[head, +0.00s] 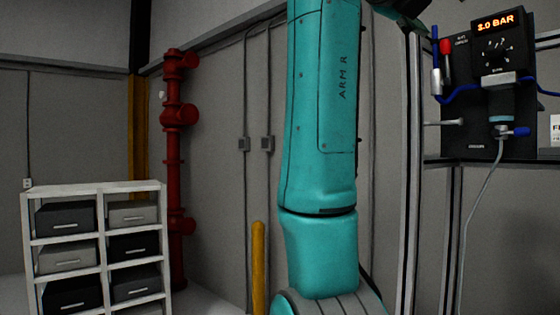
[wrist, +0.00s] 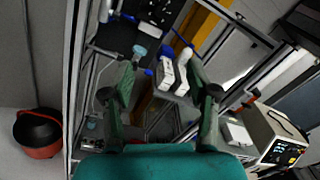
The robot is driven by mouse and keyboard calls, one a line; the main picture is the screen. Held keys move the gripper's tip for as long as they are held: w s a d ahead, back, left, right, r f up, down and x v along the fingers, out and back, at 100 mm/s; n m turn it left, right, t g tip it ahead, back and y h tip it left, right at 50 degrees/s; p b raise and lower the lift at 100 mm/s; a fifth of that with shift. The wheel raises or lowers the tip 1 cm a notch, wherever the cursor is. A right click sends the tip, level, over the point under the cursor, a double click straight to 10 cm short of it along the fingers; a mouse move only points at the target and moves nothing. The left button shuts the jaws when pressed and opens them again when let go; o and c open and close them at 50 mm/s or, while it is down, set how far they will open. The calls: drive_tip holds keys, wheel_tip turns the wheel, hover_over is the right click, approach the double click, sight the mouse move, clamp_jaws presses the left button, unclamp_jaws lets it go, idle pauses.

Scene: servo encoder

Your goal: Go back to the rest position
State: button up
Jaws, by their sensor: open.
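My gripper (wrist: 160,78) is open in the wrist view, its two dark green fingers spread apart with nothing gripped between them. Beyond the fingers are a white, blue-tipped part (wrist: 167,74) and a dark panel (wrist: 132,32); the picture is tilted. In the head view my teal arm stands upright in the middle, and its upper end runs out of the top of the frame. My gripper's fingers do not show in the head view.
A black panel (head: 463,135) with a lit BAR display (head: 497,21), blue hoses and a hanging cable is at right. A white drawer shelf (head: 102,238) and red pipe (head: 174,165) are at left. The wrist view shows a red-black bucket (wrist: 38,132) and a boxy device (wrist: 272,133).

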drive_tip(key=w+a+f+n+t+y, duration=0.1)
drive_tip(key=w+a+f+n+t, duration=0.1)
drive_tip(key=w+f+n, duration=0.6)
drive_tip(key=w+a+f+n+t+y, duration=0.15)
drive_tip(key=w+f, duration=0.25)
drive_tip(key=f, duration=0.8)
drive_tip(key=w+a+f+n+t, duration=0.2)
drive_tip(key=w+f+n, duration=0.35)
drive_tip(key=f, duration=0.55)
wheel_tip(320, 180, down, 34)
drive_tip(key=s+a+n+t+y, duration=0.1)
drive_tip(key=s+n+t+y, duration=0.1)
drive_tip(key=n+y, duration=0.75)
drive_tip(key=s+f+n+y, duration=0.1)
drive_tip(key=s+f+n, duration=0.9)
drive_tip(key=s+f, duration=0.95)
drive_tip(key=s+f+n+g+y, duration=0.2)
drive_tip(key=s+f+n, duration=0.35)
drive_tip(key=s, duration=1.05)
drive_tip(key=s+r, duration=0.2)
drive_tip(key=s, duration=0.9)
drive_tip(key=s+d+r+n, duration=0.1)
drive_tip(key=s+r, duration=0.1)
drive_tip(key=s, duration=0.9)
drive_tip(key=shift+d+n+g, duration=0.25)
drive_tip(key=shift+n+g, duration=0.05)
drive_tip(key=shift+g, duration=0.05)
